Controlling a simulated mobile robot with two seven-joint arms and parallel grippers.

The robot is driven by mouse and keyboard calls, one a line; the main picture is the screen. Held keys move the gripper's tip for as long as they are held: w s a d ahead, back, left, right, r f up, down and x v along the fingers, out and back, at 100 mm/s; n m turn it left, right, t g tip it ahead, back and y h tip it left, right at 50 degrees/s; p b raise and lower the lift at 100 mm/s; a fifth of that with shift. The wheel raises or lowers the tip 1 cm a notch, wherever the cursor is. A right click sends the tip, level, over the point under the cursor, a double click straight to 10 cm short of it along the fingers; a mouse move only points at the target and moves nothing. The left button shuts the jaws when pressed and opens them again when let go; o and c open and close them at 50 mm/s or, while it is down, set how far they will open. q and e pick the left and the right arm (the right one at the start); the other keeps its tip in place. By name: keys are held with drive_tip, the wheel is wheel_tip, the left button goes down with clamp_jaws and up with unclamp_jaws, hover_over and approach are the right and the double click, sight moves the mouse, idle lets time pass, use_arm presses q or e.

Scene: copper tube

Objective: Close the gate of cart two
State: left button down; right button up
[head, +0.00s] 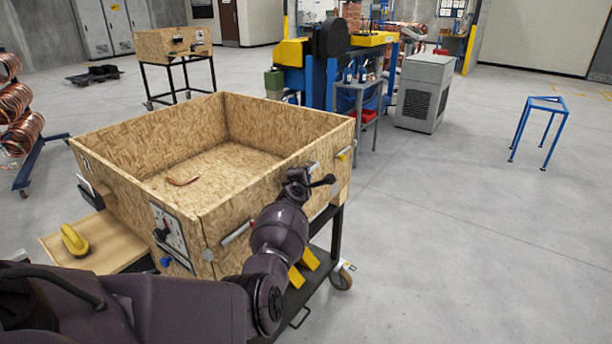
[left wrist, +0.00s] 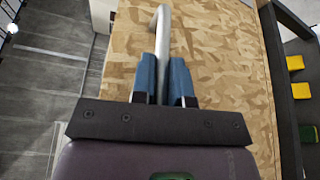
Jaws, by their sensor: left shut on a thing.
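A wooden box cart (head: 170,150) stands close in front, open at the top, with a small copper piece (head: 183,181) on its floor. Its near right side panel (head: 228,262) stands upright, in line with the corners; I cannot tell whether it is latched. A metal handle (head: 237,233) is on the outside of this panel. My left gripper (head: 312,182) is at the outside of the panel. In the left wrist view its blue-padded fingers (left wrist: 163,78) are shut on the curved metal handle (left wrist: 160,22), with wooden board behind. No number on the cart is readable.
A side shelf with a yellow object (head: 74,240) is at the cart's left. Another wooden cart (head: 172,45) stands behind. A blue machine (head: 320,75), a grey cabinet (head: 424,93) and copper coils (head: 20,130) are around. Floor to the right is clear up to a blue stand (head: 545,105).

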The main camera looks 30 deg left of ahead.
use_arm(q)
drive_tip(key=shift+a+r, duration=0.25)
drive_tip(key=shift+r, duration=0.2)
drive_tip(key=c, duration=1.5)
unclamp_jaws()
drive_tip(key=o, duration=0.4)
drive_tip(key=shift+a+f, duration=0.1)
drive_tip(key=shift+f, duration=0.2)
use_arm(e)
drive_tip(key=shift+s+f, duration=0.2)
drive_tip(key=shift+s, duration=0.1)
drive_tip(key=shift+w, duration=0.1)
